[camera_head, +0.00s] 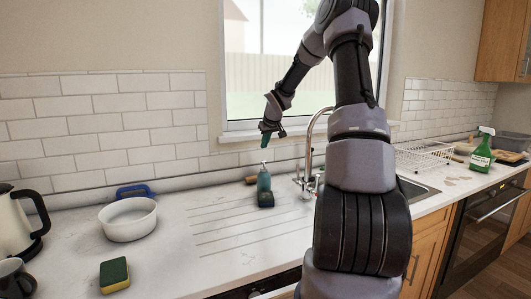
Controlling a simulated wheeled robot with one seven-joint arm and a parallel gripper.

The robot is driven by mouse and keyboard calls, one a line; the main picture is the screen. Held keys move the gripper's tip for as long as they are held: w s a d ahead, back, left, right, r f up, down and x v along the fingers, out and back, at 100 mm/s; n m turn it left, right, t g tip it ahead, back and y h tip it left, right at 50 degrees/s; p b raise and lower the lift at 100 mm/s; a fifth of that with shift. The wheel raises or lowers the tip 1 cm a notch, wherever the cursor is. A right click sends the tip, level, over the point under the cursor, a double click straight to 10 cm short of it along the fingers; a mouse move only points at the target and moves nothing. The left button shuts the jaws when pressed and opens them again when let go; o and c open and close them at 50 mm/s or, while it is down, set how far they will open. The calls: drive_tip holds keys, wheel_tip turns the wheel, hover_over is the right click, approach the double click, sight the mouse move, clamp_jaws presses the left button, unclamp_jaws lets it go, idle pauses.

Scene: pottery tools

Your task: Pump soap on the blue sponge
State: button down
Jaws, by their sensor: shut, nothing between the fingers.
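A teal soap bottle (264,182) with a pale pump head stands upright on the white counter, left of the tap. A small dark bluish block, which looks like the blue sponge (266,200), lies directly in front of the bottle, below the pump. My gripper (266,142) points down, just above the pump head. It is shut and empty. A small gap seems to show between the fingertips and the pump, but I cannot tell the depth for sure.
A metal tap (308,165) rises close to the right of the bottle. A white bowl (128,220), a blue object (134,191), a yellow-green sponge (114,276) and a kettle (18,222) are at left. A green spray bottle (482,150) and dish rack (424,154) are at right.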

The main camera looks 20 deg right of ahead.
drive_tip(key=shift+v, duration=2.85)
drive_tip(key=shift+s+r, duration=0.1)
drive_tip(key=s+a+r+m+y, duration=0.1)
drive_tip(key=s+a+r, duration=0.3)
drive_tip(key=s, duration=0.9)
drive_tip(key=s+a+r+m, duration=0.2)
drive_tip(key=s+a+r, duration=0.2)
drive_tip(key=s, duration=0.9)
drive_tip(key=s+a+r+m+y, duration=0.1)
drive_tip(key=s+a+r, duration=0.3)
drive_tip(key=s+a, duration=0.5)
drive_tip(key=s+m, duration=0.1)
drive_tip(key=s, duration=0.3)
drive_tip(key=shift+s+r+y, duration=0.2)
drive_tip(key=shift+s+y, duration=0.1)
drive_tip(key=shift+a, duration=0.1)
